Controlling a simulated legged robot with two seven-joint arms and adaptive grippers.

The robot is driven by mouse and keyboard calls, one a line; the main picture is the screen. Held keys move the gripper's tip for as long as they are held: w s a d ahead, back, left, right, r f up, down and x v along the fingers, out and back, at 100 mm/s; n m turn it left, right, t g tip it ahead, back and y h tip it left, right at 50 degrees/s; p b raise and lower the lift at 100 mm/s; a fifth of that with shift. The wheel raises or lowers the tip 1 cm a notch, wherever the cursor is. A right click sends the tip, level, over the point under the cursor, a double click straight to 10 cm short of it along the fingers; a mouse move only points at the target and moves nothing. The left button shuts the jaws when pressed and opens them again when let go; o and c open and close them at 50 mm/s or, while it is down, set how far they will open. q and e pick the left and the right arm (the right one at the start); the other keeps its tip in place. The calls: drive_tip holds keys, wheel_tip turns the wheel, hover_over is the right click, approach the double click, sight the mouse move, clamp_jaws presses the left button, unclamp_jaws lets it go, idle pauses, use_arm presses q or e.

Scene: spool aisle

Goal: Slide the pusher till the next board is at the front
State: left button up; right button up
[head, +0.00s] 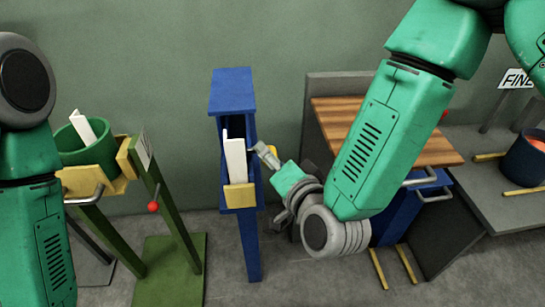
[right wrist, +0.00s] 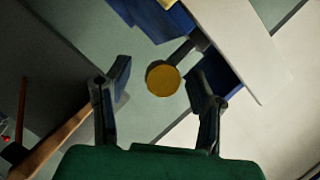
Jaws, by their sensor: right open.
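A tall, narrow blue holder (head: 232,92) stands in the middle of the head view. A white board (head: 235,158) stands upright in it behind a yellow front plate (head: 239,196). The board also shows large and pale in the right wrist view (right wrist: 225,35). A round yellow knob (right wrist: 163,79), on a short dark rod, seems to be the pusher's handle. My right gripper (head: 262,156) is at the holder's right side. In the right wrist view its open fingers (right wrist: 158,84) stand on either side of the knob, with gaps visible. My left gripper is out of view.
A green stand with a green bin (head: 83,144), a white piece and a red ball knob (head: 153,207) is at left. A wood-topped bench (head: 432,150) with blue drawers stands behind my right arm. A dark blue tub (head: 526,158) is at far right. Floor before the holder is clear.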

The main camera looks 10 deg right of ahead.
drive_tip(key=v, duration=0.7)
drive_tip(key=shift+s+d, duration=0.2)
drive_tip(key=shift+d, duration=0.05)
drive_tip(key=shift+r, duration=0.1)
drive_tip(key=p+x, duration=0.1)
drive_tip(key=x, duration=0.2)
drive_tip(key=p+x, duration=0.1)
drive_tip(key=x, duration=0.3)
drive_tip(key=p+x, duration=0.1)
drive_tip(key=x, duration=0.2)
drive_tip(key=shift+a, duration=0.35)
